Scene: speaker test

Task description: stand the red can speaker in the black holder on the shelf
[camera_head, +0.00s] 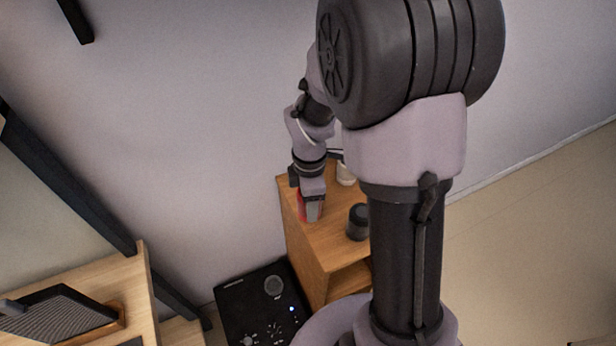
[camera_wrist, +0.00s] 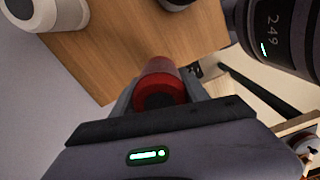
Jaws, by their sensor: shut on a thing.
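My gripper (camera_head: 312,214) is shut on the red can speaker (camera_head: 301,207) at the left part of a wooden cabinet top (camera_head: 325,240). In the wrist view the red can (camera_wrist: 161,70) sits between the fingers, its dark round end facing the camera. I cannot tell whether the can touches the wood. I cannot make out the black holder for certain in either view.
A dark cylinder (camera_head: 358,222) and a white speaker (camera_head: 345,174) stand on the cabinet top. A black box (camera_head: 250,290) with knobs and a blue light is below.

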